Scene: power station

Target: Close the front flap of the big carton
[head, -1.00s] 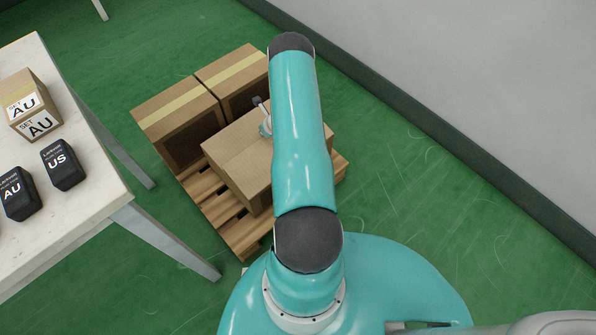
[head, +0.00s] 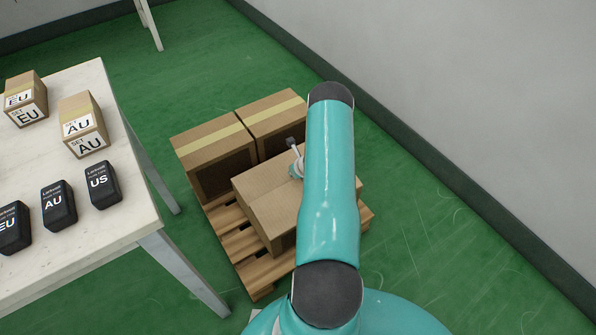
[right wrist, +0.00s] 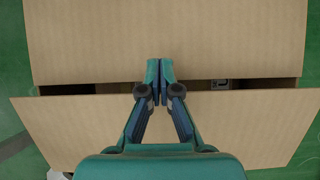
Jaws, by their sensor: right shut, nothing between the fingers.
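The big carton (head: 268,190) sits on a wooden pallet, partly hidden behind my right arm in the head view. In the right wrist view two carton flaps show: a broad far flap (right wrist: 165,40) and a near flap (right wrist: 70,125), with a dark gap between them. The near flap's edge looks raised; I cannot tell its exact tilt. My right gripper (right wrist: 160,68) is shut and empty, its tips over the gap and against the far flap in the picture; contact is unclear. My left gripper is not in view.
Two taped cartons (head: 215,150) stand behind the big carton on the pallet (head: 245,262). A white table (head: 120,205) at the left bears small labelled boxes and black cases. A grey wall (head: 470,110) rises at the right. Green floor is free between pallet and wall.

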